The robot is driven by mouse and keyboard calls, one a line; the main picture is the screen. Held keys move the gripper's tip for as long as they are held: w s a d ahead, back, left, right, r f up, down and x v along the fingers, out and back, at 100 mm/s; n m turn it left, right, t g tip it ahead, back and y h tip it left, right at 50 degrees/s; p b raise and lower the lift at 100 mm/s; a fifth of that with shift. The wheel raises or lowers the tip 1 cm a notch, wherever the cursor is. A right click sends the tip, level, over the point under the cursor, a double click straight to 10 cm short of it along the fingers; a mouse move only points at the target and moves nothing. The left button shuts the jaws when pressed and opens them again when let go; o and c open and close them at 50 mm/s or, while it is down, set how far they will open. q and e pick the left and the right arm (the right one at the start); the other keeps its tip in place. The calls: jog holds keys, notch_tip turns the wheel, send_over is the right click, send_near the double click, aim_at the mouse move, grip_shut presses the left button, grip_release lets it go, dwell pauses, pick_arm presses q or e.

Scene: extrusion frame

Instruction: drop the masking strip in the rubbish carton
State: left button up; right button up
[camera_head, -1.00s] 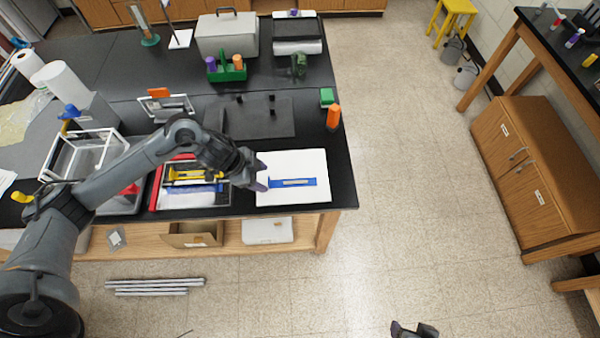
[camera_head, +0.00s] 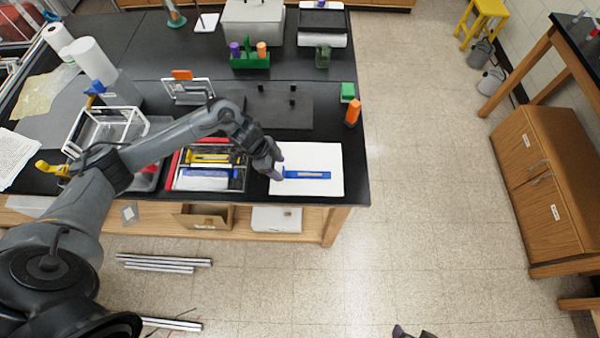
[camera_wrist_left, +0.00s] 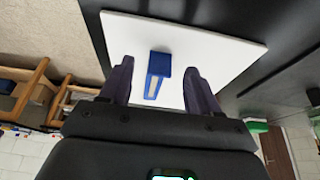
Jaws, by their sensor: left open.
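A blue strip with a pale grey middle (camera_head: 306,175), which I take for the masking strip, lies on a white board (camera_head: 320,155) at the bench's front right corner. My left gripper (camera_head: 277,163) is open over the strip's left end. In the left wrist view its fingers (camera_wrist_left: 158,66) stand apart on either side of the blue strip (camera_wrist_left: 157,75); contact cannot be told. A brown open carton (camera_head: 203,217), which seems to be the rubbish carton, sits on the shelf under the bench. Only a dark tip of my right gripper (camera_head: 412,332) shows at the bottom edge.
A tray with yellow tools (camera_head: 212,158) stands left of the board. A white box (camera_head: 276,219) is beside the carton. Metal bars (camera_head: 165,262) lie on the floor; the right floor is clear.

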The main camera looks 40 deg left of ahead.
pick_arm(q)
jog(key=shift+x, duration=1.25)
jog(key=shift+c, duration=0.2)
jog(key=c, duration=1.1)
